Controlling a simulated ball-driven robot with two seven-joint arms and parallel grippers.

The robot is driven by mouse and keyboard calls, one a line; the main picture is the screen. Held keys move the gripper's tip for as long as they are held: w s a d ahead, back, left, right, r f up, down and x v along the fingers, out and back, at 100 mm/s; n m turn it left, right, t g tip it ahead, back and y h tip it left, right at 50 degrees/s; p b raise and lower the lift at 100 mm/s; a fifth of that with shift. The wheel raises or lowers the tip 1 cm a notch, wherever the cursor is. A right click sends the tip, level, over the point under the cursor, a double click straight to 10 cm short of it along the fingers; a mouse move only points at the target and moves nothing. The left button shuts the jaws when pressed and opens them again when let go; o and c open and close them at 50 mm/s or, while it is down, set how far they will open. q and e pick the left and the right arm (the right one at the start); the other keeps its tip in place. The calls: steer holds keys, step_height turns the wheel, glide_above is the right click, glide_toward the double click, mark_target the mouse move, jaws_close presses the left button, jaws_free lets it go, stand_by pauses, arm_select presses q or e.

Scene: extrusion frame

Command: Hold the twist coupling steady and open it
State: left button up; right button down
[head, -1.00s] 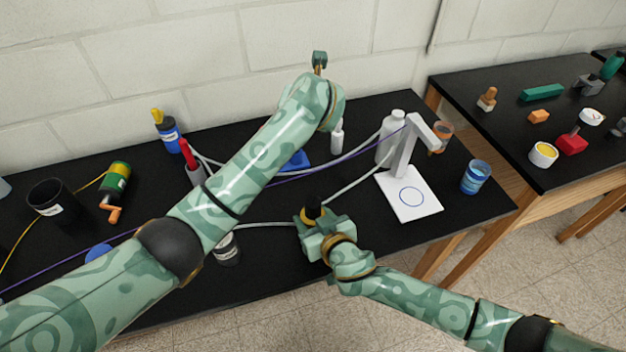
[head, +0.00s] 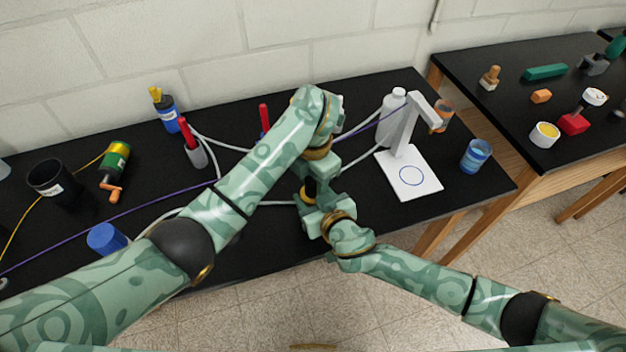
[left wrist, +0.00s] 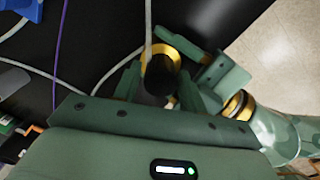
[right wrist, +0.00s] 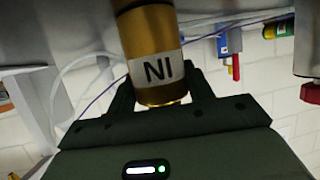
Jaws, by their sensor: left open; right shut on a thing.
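The twist coupling (head: 309,190) stands near the table's front edge, with a black upper part and a brass-yellow part. In the right wrist view its brass body (right wrist: 150,50) carries a white label with the letters N and I. My right gripper (head: 313,214) is shut on the coupling from the front. My left gripper (head: 308,172) is open just above it, pointing down. In the left wrist view the black top and brass ring (left wrist: 172,55) lie between the left fingers; I cannot tell whether they touch. The left forearm hides part of the table in the head view.
A grey cable (head: 272,203) runs to the coupling. A white stand (head: 412,178), a white bottle (head: 390,120) and a blue cup (head: 476,156) stand to the right.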

arm_select(q)
steer(key=shift+f, duration=0.7)
steer(key=c, duration=0.8)
steer(key=n, duration=0.3)
steer(key=o, duration=1.1)
steer(key=shift+r, duration=0.1)
